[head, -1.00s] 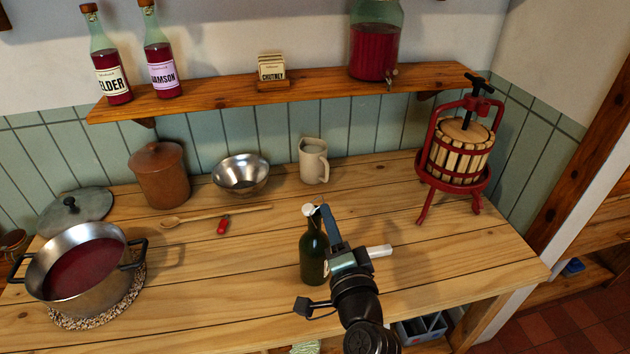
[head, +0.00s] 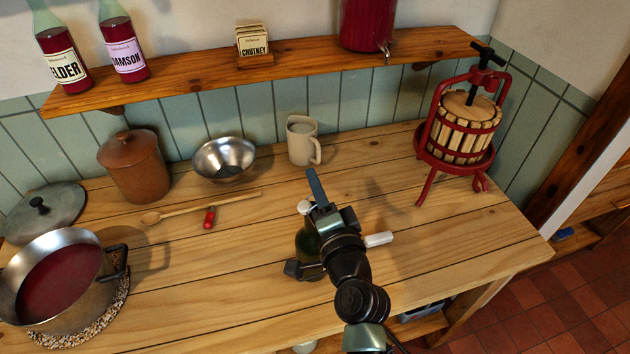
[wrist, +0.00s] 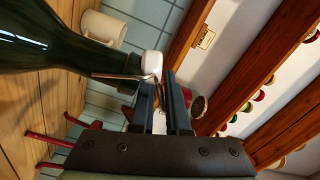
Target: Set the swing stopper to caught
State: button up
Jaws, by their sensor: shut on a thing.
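The dark green bottle (head: 305,240) stands upright on the bench, partly hidden behind my arm. Its white swing stopper (head: 304,207) shows at the top of the neck. In the wrist view the bottle (wrist: 60,45) lies sideways across the picture, with the white stopper (wrist: 152,65) at its mouth end. A wire bail (wrist: 118,77) runs from the neck to my fingers. My gripper (wrist: 166,90) is shut on the wire bail, close beside the stopper; it also shows in the head view (head: 314,185). I cannot tell whether the wire is latched.
A red fruit press (head: 462,130) is at right, a pot (head: 95,290) at left.

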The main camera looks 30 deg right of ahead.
grip_shut()
jog(key=m, duration=0.1)
jog(key=d+m, duration=0.1)
jog(key=m, duration=0.2)
jog(key=shift+s+d+f+b, duration=0.2)
jog(key=shift+d+f+b, duration=0.1)
jog(key=shift+d+f, duration=0.1)
jog(key=shift+o, duration=1.7)
grip_release()
